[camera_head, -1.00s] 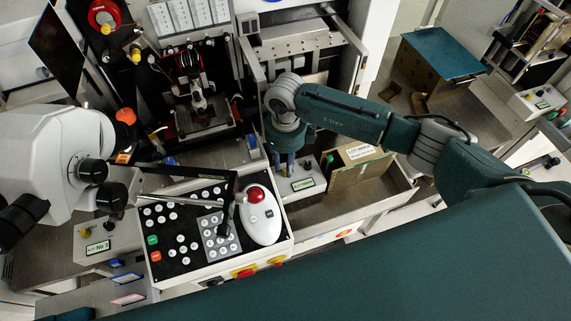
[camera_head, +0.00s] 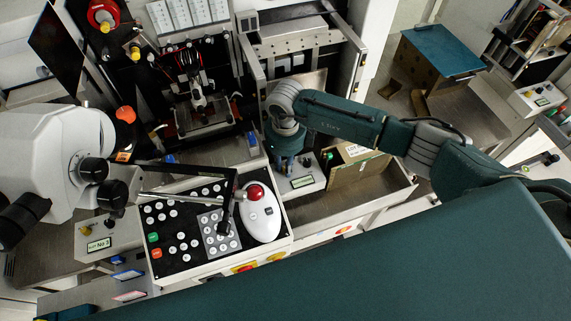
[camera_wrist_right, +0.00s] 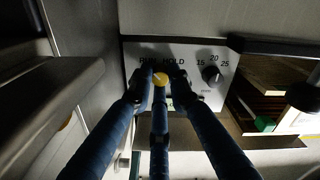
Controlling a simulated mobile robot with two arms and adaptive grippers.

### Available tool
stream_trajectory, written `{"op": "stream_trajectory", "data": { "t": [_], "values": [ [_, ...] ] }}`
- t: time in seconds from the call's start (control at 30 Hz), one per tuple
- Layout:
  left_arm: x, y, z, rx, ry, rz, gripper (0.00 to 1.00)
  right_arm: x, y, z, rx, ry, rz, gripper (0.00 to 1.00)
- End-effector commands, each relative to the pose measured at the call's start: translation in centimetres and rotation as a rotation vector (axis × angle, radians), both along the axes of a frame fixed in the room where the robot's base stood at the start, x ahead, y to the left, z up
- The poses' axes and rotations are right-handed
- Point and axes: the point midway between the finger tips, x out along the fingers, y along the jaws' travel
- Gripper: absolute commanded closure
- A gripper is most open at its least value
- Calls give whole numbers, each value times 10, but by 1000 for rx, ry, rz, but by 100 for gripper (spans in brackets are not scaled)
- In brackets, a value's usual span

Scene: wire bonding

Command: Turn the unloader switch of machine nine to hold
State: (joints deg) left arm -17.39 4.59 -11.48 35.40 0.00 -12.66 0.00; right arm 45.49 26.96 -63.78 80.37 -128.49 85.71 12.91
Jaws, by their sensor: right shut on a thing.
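The unloader switch is a yellow round knob (camera_wrist_right: 160,78) on a pale panel, below the words RUN and HOLD in the right wrist view. My right gripper (camera_wrist_right: 160,82) is shut on this knob, with its blue-black fingers around it. The exact direction the knob points is hard to tell. In the head view my right gripper (camera_head: 286,163) reaches down onto the panel (camera_head: 303,187), which bears a green-edged label too small to read surely. The knob is hidden there behind the fingers. My left gripper is not in view.
A black dial (camera_wrist_right: 211,74) marked 15, 20, 25 sits to the right of the knob. A cardboard box (camera_head: 350,172) stands in a tray right of the gripper.

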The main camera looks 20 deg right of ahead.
Motion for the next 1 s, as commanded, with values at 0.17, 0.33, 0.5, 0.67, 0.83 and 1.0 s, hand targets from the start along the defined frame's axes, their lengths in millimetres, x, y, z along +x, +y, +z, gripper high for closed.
{"op": "stream_trajectory", "data": {
  "t": [0.17, 0.33, 0.5, 0.67, 0.83, 1.0],
  "values": [
    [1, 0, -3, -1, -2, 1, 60, 1, -1, 0, 0, -1, -76, 100],
    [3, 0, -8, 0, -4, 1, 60, 1, -1, 0, -1, -2, -202, 100],
    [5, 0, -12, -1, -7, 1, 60, 1, -1, 0, -1, -2, -359, 100],
    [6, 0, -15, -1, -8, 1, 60, 1, 0, 0, 0, -2, -512, 100],
    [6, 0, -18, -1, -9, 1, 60, 1, 0, 1, 0, -2, -673, 100],
    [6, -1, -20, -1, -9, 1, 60, 1, -1, 1, 0, -2, -835, 100]
  ]
}}
